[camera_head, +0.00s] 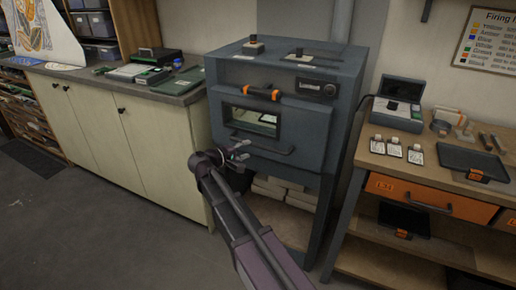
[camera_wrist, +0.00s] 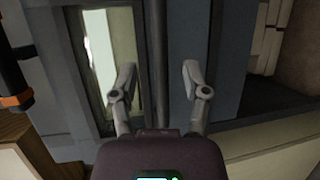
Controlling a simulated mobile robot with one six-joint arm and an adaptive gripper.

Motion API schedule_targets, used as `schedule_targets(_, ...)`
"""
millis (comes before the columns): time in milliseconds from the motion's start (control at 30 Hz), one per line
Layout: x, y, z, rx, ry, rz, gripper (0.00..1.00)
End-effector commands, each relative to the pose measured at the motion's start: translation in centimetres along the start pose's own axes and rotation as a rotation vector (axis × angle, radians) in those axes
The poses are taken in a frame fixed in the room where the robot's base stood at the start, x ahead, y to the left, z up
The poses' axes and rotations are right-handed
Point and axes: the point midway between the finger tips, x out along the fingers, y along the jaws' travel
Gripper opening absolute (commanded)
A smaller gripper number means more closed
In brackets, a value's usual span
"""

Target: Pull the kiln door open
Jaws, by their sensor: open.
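The dark blue-grey kiln (camera_head: 345,105) stands in the middle of the head view. Its front door (camera_head: 216,118) looks shut. It has a window (camera_head: 245,117), with a dark bar handle (camera_head: 275,149) running along below it. In the wrist view the picture is turned, so the handle (camera_wrist: 160,50) runs upright and the window (camera_wrist: 103,60) lies left of it. My gripper (camera_head: 239,151) is at the left part of the handle. In the wrist view my gripper (camera_wrist: 158,76) is open, with one finger on each side of the handle. I cannot tell whether either touches it.
An orange-gripped latch (camera_head: 262,93) sits above the window. Pale bricks (camera_head: 285,193) lie on the shelf below the kiln. A cream cabinet (camera_head: 130,130) stands at left. A wooden workbench (camera_head: 390,165) with an orange drawer (camera_head: 420,193) stands close at right. The floor in front is clear.

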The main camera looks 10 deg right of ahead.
Motion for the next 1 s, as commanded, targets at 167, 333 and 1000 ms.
schedule_targets(167,2.8,-0.1,-0.1,0.001,-0.001,0.000,0.60)
schedule_targets(333,4.7,-0.1,-0.1,0.000,-0.001,0.000,0.60)
schedule_targets(1000,6.2,0.0,0.0,0.000,0.000,0.000,0.30)
